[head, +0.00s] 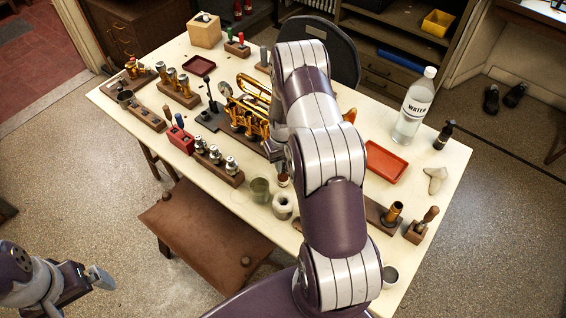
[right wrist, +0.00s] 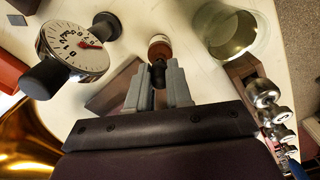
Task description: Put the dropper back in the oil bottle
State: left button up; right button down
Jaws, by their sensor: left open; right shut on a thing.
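My right gripper (right wrist: 158,88) is shut on the dropper (right wrist: 158,72); its dark bulb shows between the fingertips in the right wrist view. A small brown bottle with a pale band (right wrist: 160,48), seemingly the oil bottle, stands just beyond the fingertips, in line with the dropper. I cannot tell whether the dropper's tip is inside it. My left gripper (head: 101,278) is open and empty, off the table at lower left.
A glass jar (right wrist: 232,35) stands close to the bottle, with silver valves (right wrist: 268,105) on a wooden block nearby. A dial gauge (right wrist: 75,50) and the brass horn (head: 250,105) are also close. A water bottle (head: 414,105) stands at right.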

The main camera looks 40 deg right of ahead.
jog(key=shift+f+b, duration=0.4)
jog(key=shift+f, duration=0.35)
jog(key=c, duration=1)
grip_release()
jog(key=shift+r, duration=0.1)
jog(key=shift+o, duration=0.2)
notch_tip(320, 180, up, 13)
jog(key=b, duration=0.1)
jog(key=shift+b, duration=0.35)
jog(key=s+a+r+n, duration=0.1)
jog(key=s+a+r, duration=0.2)
jog(key=s+a, duration=0.4)
jog(key=s+a+r+n+t, duration=0.1)
jog(key=s+a+r+n, duration=0.1)
jog(key=s+a, duration=0.4)
jog(key=a+r, duration=0.1)
jog(key=a, duration=0.4)
jog(key=shift+s+a+r, duration=0.15)
jog(key=shift+s+r, duration=0.05)
jog(key=shift+s, duration=0.15)
